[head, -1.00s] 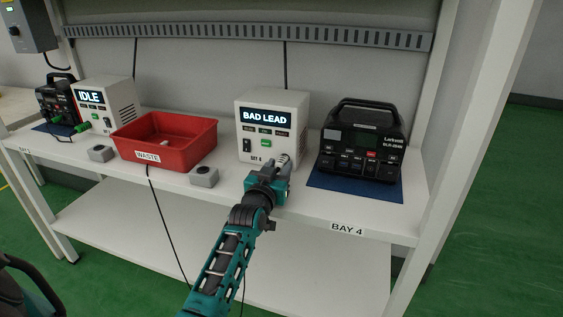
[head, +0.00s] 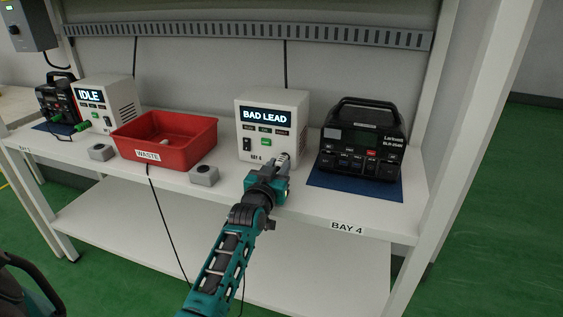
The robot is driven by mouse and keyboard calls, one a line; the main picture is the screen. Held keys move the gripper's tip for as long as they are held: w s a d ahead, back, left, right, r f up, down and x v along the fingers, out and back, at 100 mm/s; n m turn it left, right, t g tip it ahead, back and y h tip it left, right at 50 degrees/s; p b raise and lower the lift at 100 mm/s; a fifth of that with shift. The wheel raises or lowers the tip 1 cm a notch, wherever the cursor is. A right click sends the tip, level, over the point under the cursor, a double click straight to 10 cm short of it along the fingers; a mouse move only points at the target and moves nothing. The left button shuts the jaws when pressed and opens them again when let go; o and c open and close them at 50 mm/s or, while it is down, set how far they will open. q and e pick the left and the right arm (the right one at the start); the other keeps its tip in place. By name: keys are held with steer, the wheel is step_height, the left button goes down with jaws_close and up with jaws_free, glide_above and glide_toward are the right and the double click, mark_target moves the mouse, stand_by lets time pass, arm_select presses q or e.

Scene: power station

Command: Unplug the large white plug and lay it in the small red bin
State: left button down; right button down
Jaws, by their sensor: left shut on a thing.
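The white charger box (head: 272,108) in Bay 4 shows "BAD LEAD" on its display. My left gripper (head: 282,167) is at the lower right of this box's front, shut on a pale plug (head: 284,158). Little of the plug shows, since the gripper covers most of it. I cannot tell whether it is still seated in the box. The red bin (head: 203,145), labelled WASTE, stands on the bench to the left of the box. A small pale item (head: 163,142) lies inside it. My right gripper is not in view.
A black unit (head: 362,140) with a handle stands on a blue mat (head: 352,192) at the right. A small grey box (head: 204,175) sits by the bench's front edge, before the bin. Another white box (head: 104,98) reads "IDLE" at the left. A black cable hangs below the bin.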

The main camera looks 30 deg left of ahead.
arm_select(q)
steer(key=shift+s, duration=0.1)
steer(key=shift+p+v, duration=1.65)
steer(key=shift+v, duration=0.25)
steer(key=shift+r, duration=0.1)
